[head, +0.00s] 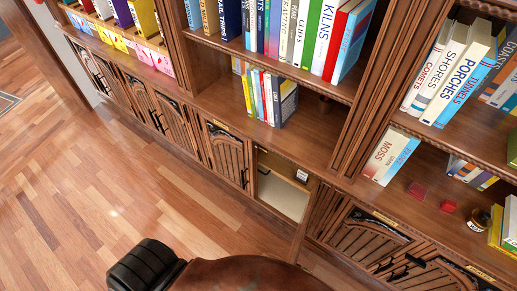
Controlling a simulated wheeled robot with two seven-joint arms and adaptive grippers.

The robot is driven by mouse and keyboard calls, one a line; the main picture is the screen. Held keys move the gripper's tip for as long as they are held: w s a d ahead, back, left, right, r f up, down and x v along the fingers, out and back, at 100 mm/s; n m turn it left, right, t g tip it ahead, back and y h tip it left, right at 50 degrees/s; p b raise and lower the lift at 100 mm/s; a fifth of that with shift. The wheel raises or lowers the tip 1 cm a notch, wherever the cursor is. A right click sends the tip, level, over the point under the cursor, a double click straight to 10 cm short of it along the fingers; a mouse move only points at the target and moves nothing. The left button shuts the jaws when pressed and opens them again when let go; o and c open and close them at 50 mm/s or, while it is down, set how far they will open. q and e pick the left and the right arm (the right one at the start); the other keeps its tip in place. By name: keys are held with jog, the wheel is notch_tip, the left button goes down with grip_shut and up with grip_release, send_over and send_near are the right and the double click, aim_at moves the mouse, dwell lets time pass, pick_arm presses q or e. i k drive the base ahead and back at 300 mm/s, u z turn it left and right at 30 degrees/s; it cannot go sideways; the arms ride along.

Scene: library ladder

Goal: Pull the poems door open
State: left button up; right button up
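A row of carved wooden cabinet doors runs along the base of the bookcase in the head view. One door (226,156) with a small brass plate and a black handle is beside an open compartment (284,191) with a pale floor. Further doors (178,128) stand to the left, and a carved door (361,241) with dark ironwork stands to the right. The plates are too small to read, so I cannot tell which is the poems door. Neither of my grippers is in view.
A brown rounded surface (250,274) and a black ribbed object (146,266) fill the bottom. The wooden floor (110,185) is clear at left.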

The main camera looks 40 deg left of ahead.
aim_at(234, 156)
jog(key=u, duration=1.45)
